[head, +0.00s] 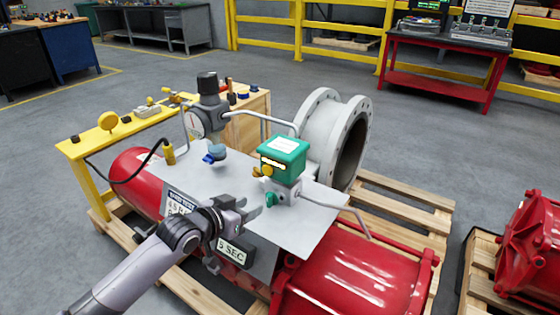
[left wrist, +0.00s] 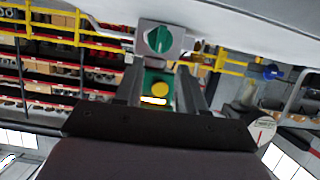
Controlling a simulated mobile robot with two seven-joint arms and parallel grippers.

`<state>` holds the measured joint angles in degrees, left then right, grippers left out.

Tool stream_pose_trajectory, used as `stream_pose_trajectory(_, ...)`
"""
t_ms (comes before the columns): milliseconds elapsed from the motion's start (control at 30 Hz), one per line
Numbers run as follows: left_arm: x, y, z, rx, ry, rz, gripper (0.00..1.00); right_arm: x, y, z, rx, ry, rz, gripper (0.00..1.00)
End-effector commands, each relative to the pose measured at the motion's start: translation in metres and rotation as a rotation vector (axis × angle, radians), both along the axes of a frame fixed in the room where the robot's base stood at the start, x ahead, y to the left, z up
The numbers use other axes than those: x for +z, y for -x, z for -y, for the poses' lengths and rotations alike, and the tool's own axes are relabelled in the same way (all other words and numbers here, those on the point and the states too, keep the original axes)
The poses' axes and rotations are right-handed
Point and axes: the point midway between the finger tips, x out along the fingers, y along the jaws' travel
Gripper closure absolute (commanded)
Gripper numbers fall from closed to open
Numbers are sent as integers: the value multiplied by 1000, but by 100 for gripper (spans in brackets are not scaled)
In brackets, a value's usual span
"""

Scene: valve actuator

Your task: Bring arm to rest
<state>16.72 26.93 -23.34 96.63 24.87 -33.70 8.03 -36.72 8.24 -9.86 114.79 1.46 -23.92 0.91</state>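My left gripper (head: 252,208) is over the front edge of the grey plate (head: 238,178) on the red actuator (head: 355,276), below and left of the green box. In the left wrist view, the fingers of my left gripper (left wrist: 161,78) stand apart with no object held. The green box (head: 282,155) with a yellow knob (head: 267,170) sits on a grey valve block (head: 286,190). A green knob (head: 271,199) is on the block's front; it also shows in the left wrist view (left wrist: 158,40). My right gripper is not in view.
A pressure gauge (head: 196,126) with a grey regulator and a blue handle (head: 214,154) stand at the plate's back left. Thin metal tubes run around the plate. A yellow stand (head: 108,139) is at left, a large grey flanged pipe (head: 325,125) behind. Clear floor lies beyond.

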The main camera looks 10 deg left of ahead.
Motion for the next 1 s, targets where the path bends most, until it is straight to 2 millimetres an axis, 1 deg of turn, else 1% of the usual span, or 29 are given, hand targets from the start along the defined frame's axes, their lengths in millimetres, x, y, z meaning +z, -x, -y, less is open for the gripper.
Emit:
stream_pose_trajectory(67, -1, 2, 1, 0, 1, -3, 61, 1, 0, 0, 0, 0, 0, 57)
stream_pose_trajectory(167, -9, 13, 5, -1, 6, -15, 61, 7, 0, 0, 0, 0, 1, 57)
stream_pose_trajectory(267, -24, 36, 11, 1, 9, -36, 61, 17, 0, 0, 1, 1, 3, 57)
stream_pose_trajectory(367, -40, 67, 17, 10, 14, -63, 61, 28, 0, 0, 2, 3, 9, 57)
stream_pose_trajectory(400, -47, 81, 19, 15, 14, -72, 61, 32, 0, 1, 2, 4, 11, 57)
stream_pose_trajectory(467, -55, 101, 21, 24, 11, -87, 61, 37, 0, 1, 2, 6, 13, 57)
stream_pose_trajectory(500, -61, 115, 22, 31, 10, -99, 61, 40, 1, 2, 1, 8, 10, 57)
stream_pose_trajectory(567, -67, 136, 22, 45, 6, -116, 61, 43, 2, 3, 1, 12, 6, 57)
stream_pose_trajectory(600, -71, 151, 22, 53, 1, -128, 61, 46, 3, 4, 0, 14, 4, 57)
stream_pose_trajectory(800, -83, 220, 16, 102, -35, -186, 61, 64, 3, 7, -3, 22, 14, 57)
stream_pose_trajectory(900, -86, 247, 12, 121, -56, -210, 61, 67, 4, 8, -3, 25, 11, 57)
stream_pose_trajectory(1000, -87, 264, 9, 133, -72, -222, 61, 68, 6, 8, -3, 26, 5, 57)
